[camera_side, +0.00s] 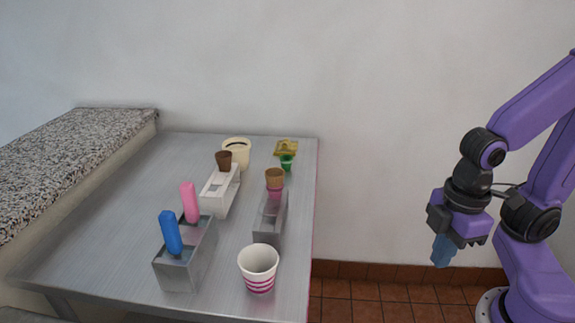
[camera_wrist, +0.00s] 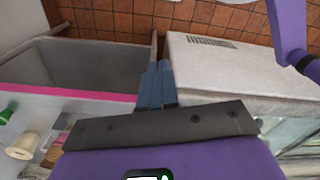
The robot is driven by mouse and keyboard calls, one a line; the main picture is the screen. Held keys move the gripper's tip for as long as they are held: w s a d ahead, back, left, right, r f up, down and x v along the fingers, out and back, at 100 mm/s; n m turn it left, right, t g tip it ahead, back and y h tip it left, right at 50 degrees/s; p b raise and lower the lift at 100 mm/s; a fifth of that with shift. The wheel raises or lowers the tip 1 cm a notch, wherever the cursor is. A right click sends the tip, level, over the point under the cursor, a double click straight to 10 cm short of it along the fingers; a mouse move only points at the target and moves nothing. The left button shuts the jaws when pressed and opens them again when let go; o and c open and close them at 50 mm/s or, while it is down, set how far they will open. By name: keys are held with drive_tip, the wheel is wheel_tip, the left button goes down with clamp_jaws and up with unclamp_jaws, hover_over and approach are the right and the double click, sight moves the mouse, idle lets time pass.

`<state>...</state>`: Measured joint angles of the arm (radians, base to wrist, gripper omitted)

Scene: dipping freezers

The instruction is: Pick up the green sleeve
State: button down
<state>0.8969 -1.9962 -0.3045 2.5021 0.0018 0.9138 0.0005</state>
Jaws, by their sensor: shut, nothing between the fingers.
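The green sleeve (camera_side: 287,164) is a small green cup-like piece near the far right edge of the metal table, with a gold piece (camera_side: 286,147) at its top. A green thing, likely the same sleeve, shows at the far left edge of the wrist view (camera_wrist: 6,116). My gripper (camera_side: 441,258) is away to the right of the table, over the floor, pointing down. Its blue fingers (camera_wrist: 155,75) are together with nothing between them. The sleeve's lower part is hard to make out.
Floor right is clear.

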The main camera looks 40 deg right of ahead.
idle(0.4)
drive_tip(key=shift+c, duration=2)
unclamp_jaws()
drive_tip(key=w+a+r+m+t, duration=0.15)
drive_tip(key=w+a+m, duration=0.35)
drive_tip(key=w, duration=0.8)
drive_tip(key=m+t+h, duration=0.2)
drive_tip(key=m+t, duration=0.3)
drive_tip(key=m, duration=0.5)
hover_over(287, 171)
drive_tip(key=f, duration=1.2)
drive_tip(key=shift+w+d+f, duration=0.25)
drive_tip(key=shift+d+f, duration=0.05)
